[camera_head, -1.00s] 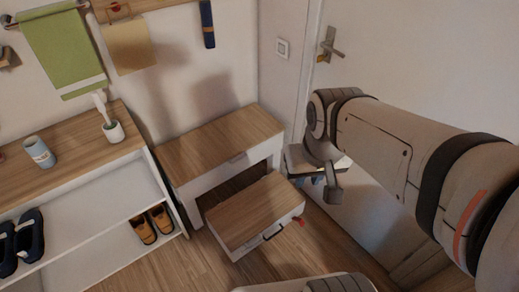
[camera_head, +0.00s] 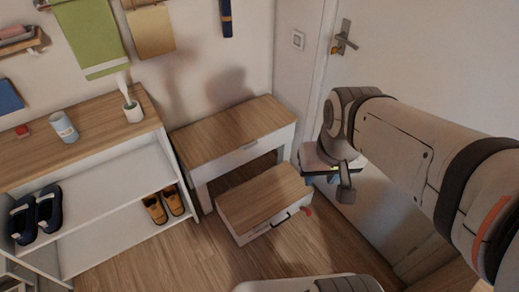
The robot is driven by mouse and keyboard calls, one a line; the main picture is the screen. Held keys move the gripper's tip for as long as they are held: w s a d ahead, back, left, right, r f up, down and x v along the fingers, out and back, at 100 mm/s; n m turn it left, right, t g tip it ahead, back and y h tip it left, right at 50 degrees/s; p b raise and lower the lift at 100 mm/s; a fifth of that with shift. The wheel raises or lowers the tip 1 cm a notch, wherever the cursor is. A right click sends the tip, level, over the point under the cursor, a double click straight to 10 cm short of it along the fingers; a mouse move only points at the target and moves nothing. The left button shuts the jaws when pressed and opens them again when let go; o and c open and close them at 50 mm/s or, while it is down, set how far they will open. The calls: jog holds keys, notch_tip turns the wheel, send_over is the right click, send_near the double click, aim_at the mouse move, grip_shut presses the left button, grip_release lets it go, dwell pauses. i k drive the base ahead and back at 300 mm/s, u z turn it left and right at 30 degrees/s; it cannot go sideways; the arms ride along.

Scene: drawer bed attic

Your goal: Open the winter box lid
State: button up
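No label marks the winter box, so I cannot tell for sure which piece it is. A low white box with a wooden top (camera_head: 262,196) and a dark front handle (camera_head: 270,224) stands on the floor. Behind it is a taller white piece with a wooden top (camera_head: 232,132) and a small front tab (camera_head: 250,146). Both tops lie flat.
A white shelf (camera_head: 110,190) at left holds dark shoes (camera_head: 36,214), tan slippers (camera_head: 164,204), a blue cup (camera_head: 64,127) and a brush holder (camera_head: 132,110). A door (camera_head: 420,60) is at right. A small red thing (camera_head: 308,210) shows beside the low box. Floor in front is partly clear.

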aim_at(248, 205)
jog(key=k, duration=0.85)
jog(key=z, duration=2.35)
jog(key=k, duration=1.25)
jog(key=u, duration=1.5)
jog(key=i, duration=1.65)
jog(key=u, duration=0.1)
